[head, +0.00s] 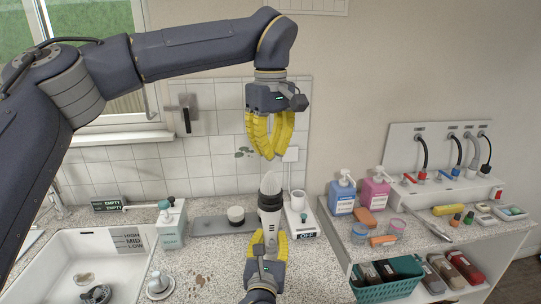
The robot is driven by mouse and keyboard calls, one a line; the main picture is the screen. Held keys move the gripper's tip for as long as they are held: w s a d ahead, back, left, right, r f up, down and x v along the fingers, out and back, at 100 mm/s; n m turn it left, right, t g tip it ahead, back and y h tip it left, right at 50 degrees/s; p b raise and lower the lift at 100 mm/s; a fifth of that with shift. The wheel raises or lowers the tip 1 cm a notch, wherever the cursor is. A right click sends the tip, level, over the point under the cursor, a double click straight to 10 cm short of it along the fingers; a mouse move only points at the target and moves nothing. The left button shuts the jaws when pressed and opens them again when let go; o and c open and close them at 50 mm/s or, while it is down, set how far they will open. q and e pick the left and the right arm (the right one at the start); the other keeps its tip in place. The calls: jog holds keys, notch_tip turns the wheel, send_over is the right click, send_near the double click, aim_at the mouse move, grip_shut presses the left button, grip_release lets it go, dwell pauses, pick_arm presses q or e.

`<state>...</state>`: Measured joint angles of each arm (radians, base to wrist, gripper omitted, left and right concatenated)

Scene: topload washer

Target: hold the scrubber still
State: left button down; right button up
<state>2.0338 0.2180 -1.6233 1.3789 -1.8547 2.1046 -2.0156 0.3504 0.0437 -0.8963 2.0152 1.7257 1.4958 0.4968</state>
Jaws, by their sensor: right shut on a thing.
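The scrubber (270,222) is an upright white-and-grey tool with a dark band and a pale, tapered top. It stands in the lower middle of the head view. My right gripper (269,244), with yellow fingers, comes in from below and is shut around the scrubber's lower body. The bottom of the scrubber is hidden by the gripper. My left gripper (270,154) hangs fingers-down above the scrubber's top, apart from it. Its yellow fingers curve towards each other, and I cannot tell whether the tips touch.
A white device with an OFF display (305,236) stands close right of the scrubber. A grey tray (208,227) with a round white item lies left. A sink (60,262) is at far left. Blue (342,195) and pink (375,190) pump bottles stand on the right shelf.

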dwell(0.3)
pick_arm(q)
jog(key=c, duration=0.6)
grip_release()
